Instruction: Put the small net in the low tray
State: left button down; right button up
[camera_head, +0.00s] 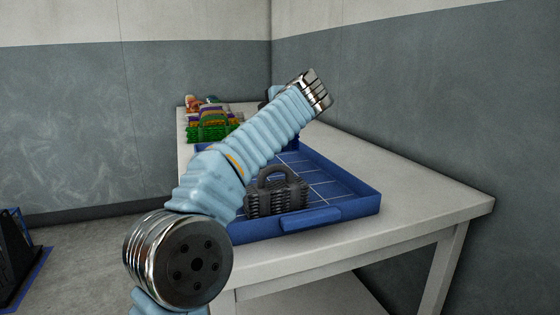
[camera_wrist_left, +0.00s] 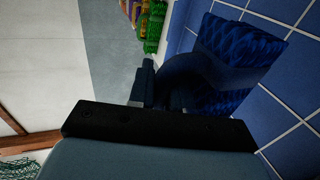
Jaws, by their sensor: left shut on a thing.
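My left gripper (camera_wrist_left: 165,88) is shut on the handle of a dark blue net bundle (camera_wrist_left: 240,60), seen close up in the left wrist view. In that view the bundle is over or against the blue tray (camera_wrist_left: 290,100) with white grid lines; I cannot tell whether it touches. In the head view my left arm crosses the low blue tray (camera_head: 335,183) and mostly hides the gripper and the held bundle. A black net bundle with an arched handle (camera_head: 277,193) sits in the tray's near part. My right gripper is not in view.
Green, purple and orange nets (camera_head: 212,130) lie at the table's far left, beyond the tray. The white table (camera_head: 430,208) is bare to the tray's right. A grey wall (camera_head: 430,100) runs along the right. A dark object (camera_head: 15,250) stands on the floor at left.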

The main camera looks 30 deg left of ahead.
pick_arm(q)
jog(key=d+f, duration=0.1)
jog(key=f, duration=0.1)
jog(key=d+f, duration=0.1)
jog(key=shift+s+d+f+b, duration=0.15)
jog(key=shift+d+f+b, duration=0.15)
jog(key=shift+d+f, duration=0.3)
jog(key=shift+f, duration=0.75)
jog(key=shift+d+f, duration=0.2)
jog(key=shift+f, duration=0.75)
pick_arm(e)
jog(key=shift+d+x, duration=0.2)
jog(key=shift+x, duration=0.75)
pick_arm(q)
jog(key=shift+b, duration=0.3)
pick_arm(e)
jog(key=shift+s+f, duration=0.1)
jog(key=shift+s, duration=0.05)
pick_arm(q)
jog(key=c, duration=1.1)
grip_release()
jog(key=shift+o, duration=0.2)
